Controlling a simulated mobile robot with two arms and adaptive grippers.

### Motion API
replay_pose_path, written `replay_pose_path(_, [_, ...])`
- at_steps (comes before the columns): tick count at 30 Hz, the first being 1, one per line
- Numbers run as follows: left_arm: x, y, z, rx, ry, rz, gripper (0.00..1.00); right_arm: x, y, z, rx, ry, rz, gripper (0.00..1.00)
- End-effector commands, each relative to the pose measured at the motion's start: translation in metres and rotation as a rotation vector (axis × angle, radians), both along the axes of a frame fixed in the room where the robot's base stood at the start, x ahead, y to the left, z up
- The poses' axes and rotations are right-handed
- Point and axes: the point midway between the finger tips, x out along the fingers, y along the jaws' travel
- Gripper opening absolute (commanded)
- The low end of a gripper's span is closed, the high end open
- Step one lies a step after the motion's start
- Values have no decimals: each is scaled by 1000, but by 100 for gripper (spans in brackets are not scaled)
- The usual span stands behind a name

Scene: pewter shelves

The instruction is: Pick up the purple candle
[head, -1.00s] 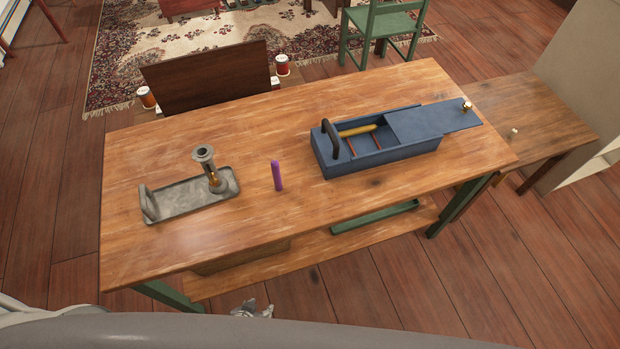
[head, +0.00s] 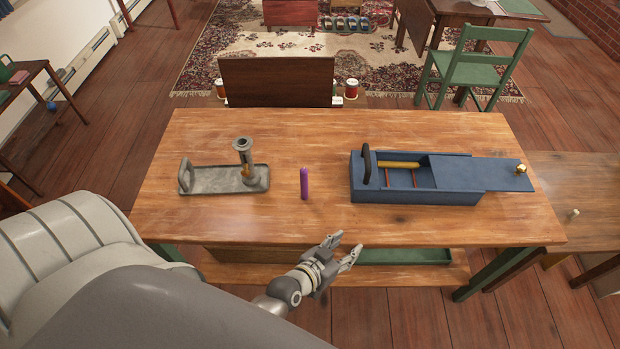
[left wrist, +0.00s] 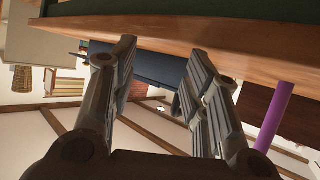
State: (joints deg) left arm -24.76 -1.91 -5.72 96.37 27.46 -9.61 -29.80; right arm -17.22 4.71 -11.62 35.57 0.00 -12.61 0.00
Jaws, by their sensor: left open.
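The purple candle (head: 304,184) stands upright near the middle of the wooden table (head: 330,222), between the pewter holder and the blue box. In the left wrist view the candle (left wrist: 276,118) shows at the right, outside the fingers. My left gripper (head: 347,245) is open and empty at the table's front edge, to the right of the candle and nearer to me. Its spread fingers (left wrist: 155,85) fill the middle of the left wrist view. My right gripper is in neither view.
Left of the candle is a grey tray (head: 206,188) with a candlestick (head: 245,160). Right of it is a blue box (head: 400,194), its lid slid partly open, with a yellow candle (head: 398,164) inside. Bare tabletop surrounds the candle.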

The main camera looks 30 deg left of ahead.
Motion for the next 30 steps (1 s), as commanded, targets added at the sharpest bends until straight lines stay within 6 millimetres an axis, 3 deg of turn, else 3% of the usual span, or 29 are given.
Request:
replay_pose_path(8, [23,25,38,6,-201,162,43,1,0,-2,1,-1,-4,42])
replay_pose_path(15, [25,87,77,78,-401,494,43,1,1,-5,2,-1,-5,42])
replay_pose_path(18, [16,109,84,115,-433,612,43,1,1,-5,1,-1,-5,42])
replay_pose_path(23, [8,127,88,149,-447,713,43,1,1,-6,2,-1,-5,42])
replay_pose_path(30, [34,146,88,155,-452,728,43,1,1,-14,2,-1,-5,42])
